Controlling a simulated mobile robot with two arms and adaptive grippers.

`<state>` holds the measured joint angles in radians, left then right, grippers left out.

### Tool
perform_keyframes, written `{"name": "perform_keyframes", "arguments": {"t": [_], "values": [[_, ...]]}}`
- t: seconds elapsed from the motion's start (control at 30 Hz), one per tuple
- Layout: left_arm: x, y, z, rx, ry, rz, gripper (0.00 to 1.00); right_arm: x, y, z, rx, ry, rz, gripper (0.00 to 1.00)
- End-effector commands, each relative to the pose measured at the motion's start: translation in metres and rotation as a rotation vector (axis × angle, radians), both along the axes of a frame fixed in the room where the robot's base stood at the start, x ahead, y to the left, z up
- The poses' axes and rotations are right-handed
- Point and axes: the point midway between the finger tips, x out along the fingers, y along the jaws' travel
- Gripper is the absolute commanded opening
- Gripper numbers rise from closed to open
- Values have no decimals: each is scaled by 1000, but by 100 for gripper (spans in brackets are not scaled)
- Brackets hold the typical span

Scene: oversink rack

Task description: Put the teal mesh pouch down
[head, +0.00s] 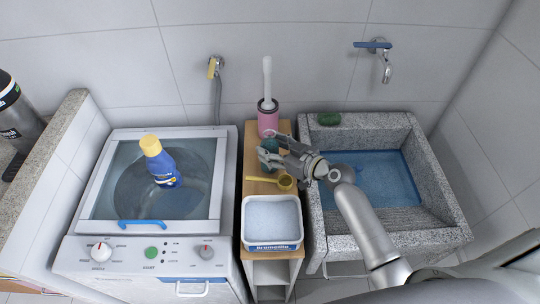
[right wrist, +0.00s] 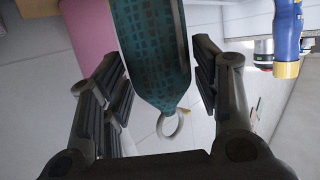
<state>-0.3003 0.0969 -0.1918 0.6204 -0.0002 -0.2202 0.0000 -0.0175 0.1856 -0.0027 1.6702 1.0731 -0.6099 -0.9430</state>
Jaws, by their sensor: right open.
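The teal mesh pouch (head: 271,144) is on or just above the back of the narrow wooden shelf unit (head: 254,187), largely hidden by my right gripper (head: 266,150). In the right wrist view the pouch (right wrist: 153,50) lies between the two spread fingers of the right gripper (right wrist: 160,90), with a pale ring at its tapered end. The gripper is open around it; I cannot tell whether a finger touches it. My left gripper is not in view.
A pink holder (head: 268,118) with a white-handled brush stands behind. A yellow scoop (head: 272,183) and a white tub of powder (head: 272,221) are in front. The washer (head: 100,240) with a blue bottle (head: 160,165) is left; the stone sink (head: 440,190) is right.

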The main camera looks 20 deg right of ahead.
Motion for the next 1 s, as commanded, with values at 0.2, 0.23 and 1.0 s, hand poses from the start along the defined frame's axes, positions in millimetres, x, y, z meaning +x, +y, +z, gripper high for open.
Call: {"name": "perform_keyframes", "arguments": {"t": [0.2, 0.23, 1.0], "values": [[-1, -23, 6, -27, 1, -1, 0, 21, 12, -5, 5, 0, 1, 57], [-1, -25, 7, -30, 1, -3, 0, 24, 15, -6, 5, 0, 1, 57], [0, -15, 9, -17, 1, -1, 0, 44, 25, -16, 0, 0, 1, 25]]}}
